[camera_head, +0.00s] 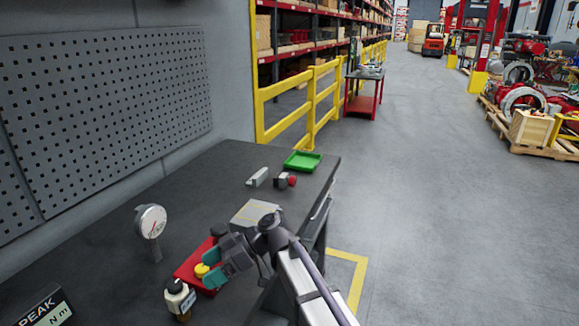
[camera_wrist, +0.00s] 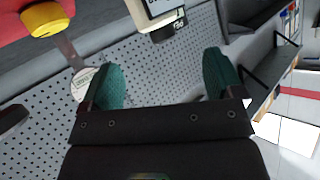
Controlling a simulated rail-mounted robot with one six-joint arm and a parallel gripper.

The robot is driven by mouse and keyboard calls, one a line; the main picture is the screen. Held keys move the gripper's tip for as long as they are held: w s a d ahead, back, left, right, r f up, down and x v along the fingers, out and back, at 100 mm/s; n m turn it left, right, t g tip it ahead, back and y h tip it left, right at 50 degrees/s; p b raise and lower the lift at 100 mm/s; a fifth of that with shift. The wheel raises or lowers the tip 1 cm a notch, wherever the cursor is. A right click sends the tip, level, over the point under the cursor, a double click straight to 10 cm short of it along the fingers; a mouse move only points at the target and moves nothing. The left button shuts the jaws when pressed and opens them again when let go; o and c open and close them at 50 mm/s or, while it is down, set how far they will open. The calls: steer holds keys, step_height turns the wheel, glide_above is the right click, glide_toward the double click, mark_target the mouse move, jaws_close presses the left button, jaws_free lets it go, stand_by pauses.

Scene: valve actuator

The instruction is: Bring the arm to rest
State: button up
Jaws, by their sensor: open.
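My gripper (camera_head: 222,274) is at the lower middle of the head view, low over the dark workbench (camera_head: 120,208), beside a red block (camera_head: 192,268) with a yellow round knob (camera_head: 201,270). In the wrist view its two teal fingers (camera_wrist: 164,80) are spread wide with nothing between them. The yellow knob (camera_wrist: 45,19) and part of the red block (camera_wrist: 14,27) show at the upper left of the wrist view, outside the fingers. From these views I cannot tell whether a finger touches the knob or block.
A round dial gauge (camera_head: 151,222) stands left of my gripper. A small bottle-like device (camera_head: 179,297) and a PEAK display (camera_head: 46,310) are at the front. A green tray (camera_head: 303,161), grey bar (camera_head: 257,177) and red-ended part (camera_head: 286,180) lie farther back. A perforated panel (camera_head: 105,110) borders the bench.

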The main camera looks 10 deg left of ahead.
steer(key=s+d+f+m+t+h, duration=0.1)
steer(key=d+f+m+t+h, duration=0.25)
steer(key=d+m, duration=0.5)
steer(key=s+d+f+m+t+h, duration=0.15)
steer(key=d+f+m+h, duration=0.3)
steer(key=d, duration=0.65)
steer(key=s+d+f+m+t+h+p, duration=0.1)
steer(key=d+m, duration=0.7)
steer(key=d, duration=1.4)
steer(key=s+h, duration=0.1)
steer(key=h, duration=0.1)
steer(key=shift+d+t+h, duration=0.25)
steer(key=shift+t+h, duration=0.05)
